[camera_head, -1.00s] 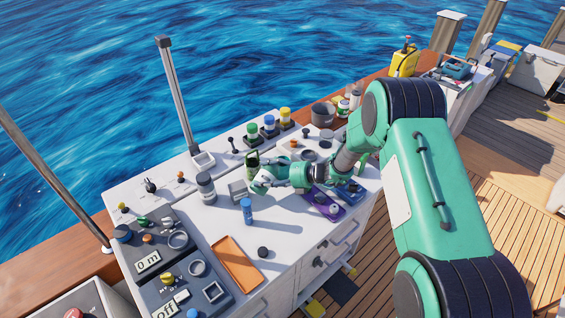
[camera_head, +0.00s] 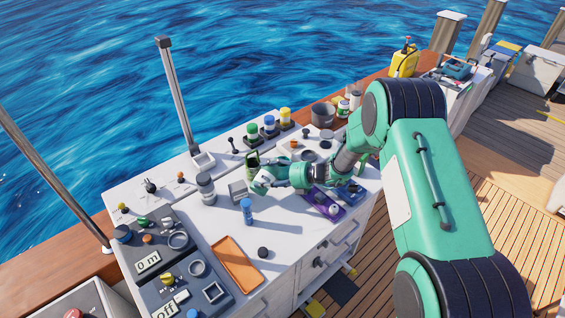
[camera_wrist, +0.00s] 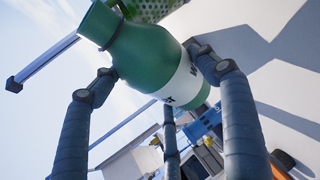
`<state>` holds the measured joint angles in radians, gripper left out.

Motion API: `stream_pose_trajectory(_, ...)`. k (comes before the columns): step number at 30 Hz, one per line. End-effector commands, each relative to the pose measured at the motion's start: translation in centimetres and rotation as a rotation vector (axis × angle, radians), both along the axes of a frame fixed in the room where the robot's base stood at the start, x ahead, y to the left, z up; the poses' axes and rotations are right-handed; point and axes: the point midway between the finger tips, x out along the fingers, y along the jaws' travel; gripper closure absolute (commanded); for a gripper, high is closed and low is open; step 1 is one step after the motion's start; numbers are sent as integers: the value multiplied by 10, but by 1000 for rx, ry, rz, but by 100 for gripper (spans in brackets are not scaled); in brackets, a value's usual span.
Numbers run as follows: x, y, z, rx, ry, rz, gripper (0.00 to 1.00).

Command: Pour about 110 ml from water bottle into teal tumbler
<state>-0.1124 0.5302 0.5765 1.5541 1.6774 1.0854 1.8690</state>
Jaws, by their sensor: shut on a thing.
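The water bottle (camera_wrist: 150,58) is green with a pale label band and fills the upper middle of the wrist view. My gripper (camera_wrist: 158,88) is shut on it, with dark fingers around its body. In the head view the bottle (camera_head: 253,160) shows as a small dark green shape beside my gripper (camera_head: 262,179), above the white worktop; its exact tilt is hard to tell there. A small blue cylinder (camera_head: 246,210) stands upright on the worktop, nearer than my gripper and apart from it. It may be the tumbler, but it looks blue; no other teal cup is clear.
An orange tray (camera_head: 236,262) and a dark round knob-like thing (camera_head: 263,252) lie near the front. A grey jar (camera_head: 205,187) stands to the left. A purple tray (camera_head: 325,206) lies right of my gripper. Control panels (camera_head: 165,265) fill the left end.

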Motion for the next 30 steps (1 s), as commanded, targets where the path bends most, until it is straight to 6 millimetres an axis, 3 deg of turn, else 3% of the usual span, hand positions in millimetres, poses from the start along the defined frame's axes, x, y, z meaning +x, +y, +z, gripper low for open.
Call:
stream_pose_trajectory(20,0,0,-1,-3,-7,-1,64)
stream_pose_trajectory(30,1,-1,-13,-50,-91,1,64)
